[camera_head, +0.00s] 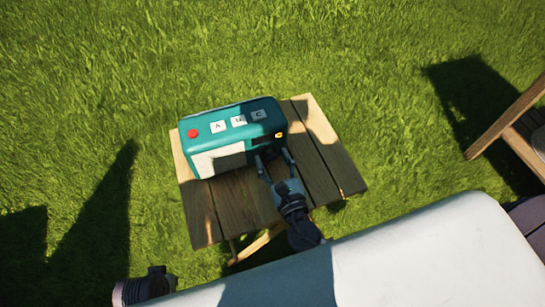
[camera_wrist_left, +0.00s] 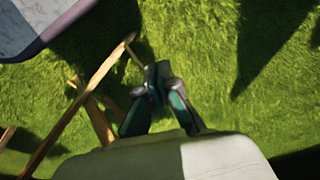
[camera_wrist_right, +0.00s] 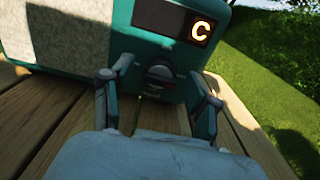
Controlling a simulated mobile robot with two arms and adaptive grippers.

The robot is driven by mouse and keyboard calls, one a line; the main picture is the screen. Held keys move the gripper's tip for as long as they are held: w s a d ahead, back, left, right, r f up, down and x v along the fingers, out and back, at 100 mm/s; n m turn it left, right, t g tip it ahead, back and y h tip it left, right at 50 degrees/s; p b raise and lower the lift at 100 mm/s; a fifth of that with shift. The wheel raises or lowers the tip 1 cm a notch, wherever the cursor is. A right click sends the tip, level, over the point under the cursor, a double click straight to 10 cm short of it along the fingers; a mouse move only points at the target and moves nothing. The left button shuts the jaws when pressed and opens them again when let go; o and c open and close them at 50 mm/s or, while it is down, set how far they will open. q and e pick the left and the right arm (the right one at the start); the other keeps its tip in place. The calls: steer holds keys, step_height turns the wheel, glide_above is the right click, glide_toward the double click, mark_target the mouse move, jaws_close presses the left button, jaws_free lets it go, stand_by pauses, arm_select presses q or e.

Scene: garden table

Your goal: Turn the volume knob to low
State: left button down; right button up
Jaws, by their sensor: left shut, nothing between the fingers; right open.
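A teal radio (camera_head: 185,150) stands on the wooden table. Its top has a red button (camera_head: 193,133) and white lettered buttons, and its small display (camera_wrist_right: 178,20) shows a lit orange C. Below the display, in the right wrist view, is a dark round knob (camera_wrist_right: 160,75). My right gripper (camera_head: 272,156) is open at the radio's front right, with its fingers on either side of the knob. I cannot tell whether they touch it, and the knob's setting is not readable. My left gripper (camera_wrist_left: 160,72) is shut and empty, over grass and away from the radio.
The slatted wooden table (camera_head: 325,150) is small, with bare boards right of and in front of the radio. Another piece of wooden furniture (camera_head: 508,120) stands at the far right. Grass surrounds the table.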

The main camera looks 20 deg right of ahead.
steer(key=shift+w, duration=0.25)
arm_select(q)
steer(key=shift+f, duration=0.1)
arm_select(e)
steer(key=c, duration=1)
steer(key=shift+c, duration=0.7)
steer(key=shift+m, duration=0.5)
arm_select(q)
step_height(320, 180, up, 2)
steer(key=shift+r, duration=0.1)
arm_select(e)
steer(key=o, duration=1.1)
steer(key=shift+o, duration=0.2)
steer(key=s, duration=1.2)
steer(key=shift+d, duration=0.25)
